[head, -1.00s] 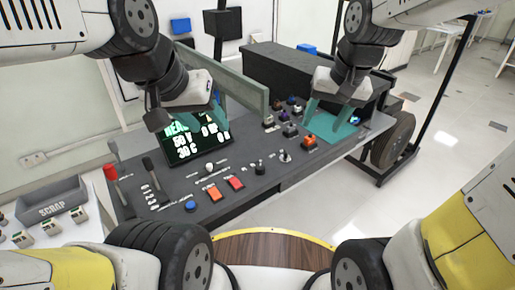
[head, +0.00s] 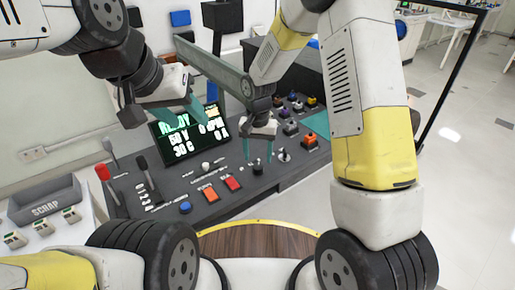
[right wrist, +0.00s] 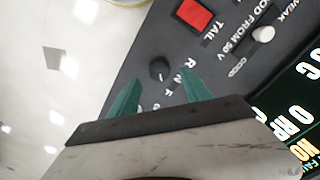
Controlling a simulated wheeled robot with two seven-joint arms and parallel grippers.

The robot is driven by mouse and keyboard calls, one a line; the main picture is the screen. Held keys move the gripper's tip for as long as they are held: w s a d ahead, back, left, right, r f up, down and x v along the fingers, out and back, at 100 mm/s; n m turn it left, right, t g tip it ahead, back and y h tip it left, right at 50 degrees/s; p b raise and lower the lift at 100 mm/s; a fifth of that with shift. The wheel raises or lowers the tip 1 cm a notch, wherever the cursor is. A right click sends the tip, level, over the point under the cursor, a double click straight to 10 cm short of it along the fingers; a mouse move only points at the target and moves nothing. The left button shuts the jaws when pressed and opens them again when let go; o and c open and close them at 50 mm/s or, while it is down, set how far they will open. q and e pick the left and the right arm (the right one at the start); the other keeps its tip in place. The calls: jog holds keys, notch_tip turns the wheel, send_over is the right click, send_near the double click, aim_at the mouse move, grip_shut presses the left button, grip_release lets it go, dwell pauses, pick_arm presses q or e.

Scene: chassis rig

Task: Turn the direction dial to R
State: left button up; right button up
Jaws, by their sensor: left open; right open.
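The direction dial (right wrist: 159,68) is a small round black knob on the grey panel, with the letters R, N and F beside it in the right wrist view. Its pointer setting is too small to tell. In the head view the dial (head: 258,170) sits just below my right fingertips. My right gripper (head: 257,156) is open and points down at the panel. In the right wrist view its green fingers (right wrist: 160,92) stand on either side of the line to the dial, apart from it. My left gripper (head: 160,110) is open and empty near the screen.
A screen (head: 188,133) reading READY stands behind the panel. Red (head: 233,184), orange (head: 211,194) and blue (head: 185,208) buttons, a white knob (head: 206,167) and a silver toggle (head: 284,156) surround the dial. Levers (head: 110,184) and a scrap bin (head: 45,203) are at left.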

aim_at(258, 166)
jog(key=shift+f, duration=2.15)
grip_shut()
